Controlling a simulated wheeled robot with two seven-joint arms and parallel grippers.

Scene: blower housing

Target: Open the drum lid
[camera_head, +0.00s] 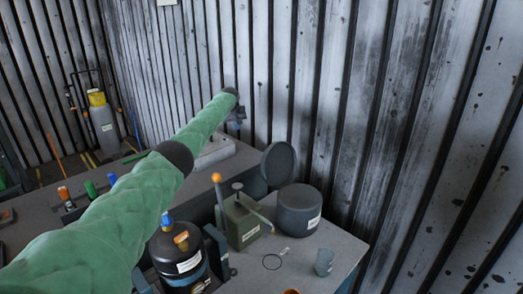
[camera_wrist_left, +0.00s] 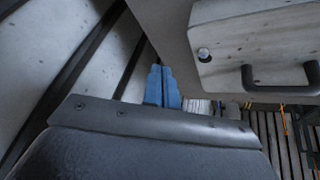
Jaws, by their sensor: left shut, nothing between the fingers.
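A dark grey drum (camera_head: 299,212) with a white label stands near the right end of the bench by the wall. A round dark disc, which looks like the drum lid (camera_head: 278,163), stands tilted up at the drum's back left edge. I cannot tell whether a hinge joins them. My left arm reaches across to the back wall. Its gripper (camera_head: 237,117) is far behind and left of the lid, apart from it. In the left wrist view the blue fingers (camera_wrist_left: 162,88) are together and empty. Drum and lid do not show there. My right gripper is out of view.
An olive can (camera_head: 243,222) with a lever stands left of the drum. A black canister (camera_head: 180,252) is in front, a small grey cup (camera_head: 324,262) at right. A pale box (camera_wrist_left: 265,50) with a black handle is near the left gripper. The corrugated wall (camera_head: 400,130) is close behind.

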